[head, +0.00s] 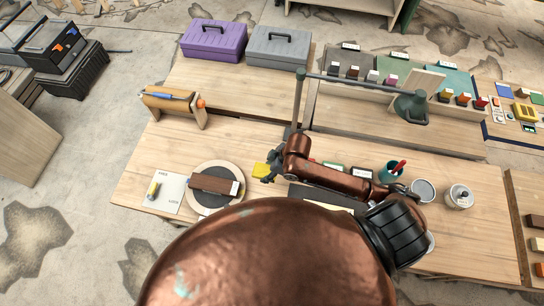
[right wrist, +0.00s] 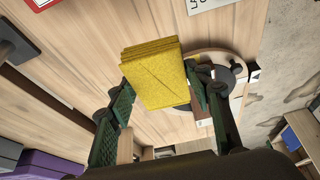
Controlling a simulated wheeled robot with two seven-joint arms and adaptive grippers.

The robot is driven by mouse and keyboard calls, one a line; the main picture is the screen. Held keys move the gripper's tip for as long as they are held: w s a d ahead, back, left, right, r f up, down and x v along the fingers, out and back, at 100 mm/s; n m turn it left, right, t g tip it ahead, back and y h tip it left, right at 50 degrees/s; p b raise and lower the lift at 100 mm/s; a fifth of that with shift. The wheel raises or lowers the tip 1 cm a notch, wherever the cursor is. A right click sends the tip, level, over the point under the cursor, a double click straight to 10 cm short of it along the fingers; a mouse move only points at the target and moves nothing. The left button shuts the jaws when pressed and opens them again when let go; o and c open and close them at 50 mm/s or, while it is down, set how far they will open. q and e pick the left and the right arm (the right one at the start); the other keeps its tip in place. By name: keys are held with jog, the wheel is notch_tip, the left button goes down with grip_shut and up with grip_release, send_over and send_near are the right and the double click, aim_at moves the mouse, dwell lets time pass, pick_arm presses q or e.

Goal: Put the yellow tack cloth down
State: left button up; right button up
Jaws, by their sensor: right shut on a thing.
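The yellow tack cloth (head: 261,170) is a folded, layered pad. My right gripper (head: 272,166) is shut on it, over the workbench (head: 235,140) in the head view. In the right wrist view the cloth (right wrist: 155,75) sits between the two green fingers of the gripper (right wrist: 160,95), with bare wood behind it. I cannot tell how high above the bench it is. My left gripper is not in view.
Left of the cloth, a round board (head: 238,170) bears a dark disc and a brown block (head: 212,184). A white card (head: 170,198) lies further left. A green lamp (head: 411,106) and a cup (head: 388,173) stand right. Bare wood lies behind the round board.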

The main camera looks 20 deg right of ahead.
jog(key=shift+s+f, duration=0.2)
jog(key=shift+s, duration=0.15)
jog(key=shift+w+d+f+n, duration=0.1)
jog(key=shift+d+f+n, duration=0.1)
jog(key=shift+n, duration=0.1)
jog(key=w+d+f, duration=0.2)
jog(key=w, duration=0.1)
jog(key=w+d+f+p, duration=0.1)
jog(key=w+d+f, duration=0.1)
jog(key=w+f, duration=0.1)
jog(key=w+d+f+p, duration=0.1)
jog(key=w+d+f, duration=0.1)
jog(key=w+f, duration=0.1)
jog(key=shift+w+d+f, duration=0.2)
jog(key=shift+w+d, duration=0.1)
jog(key=shift+w, duration=0.3)
jog(key=shift+w+d+f, duration=0.25)
jog(key=shift+w+f, duration=0.1)
jog(key=shift+f, duration=0.15)
jog(key=shift+w+d+f, duration=0.15)
jog(key=shift+f, duration=1.6)
jog(key=shift+f, duration=0.1)
jog(key=o, duration=1)
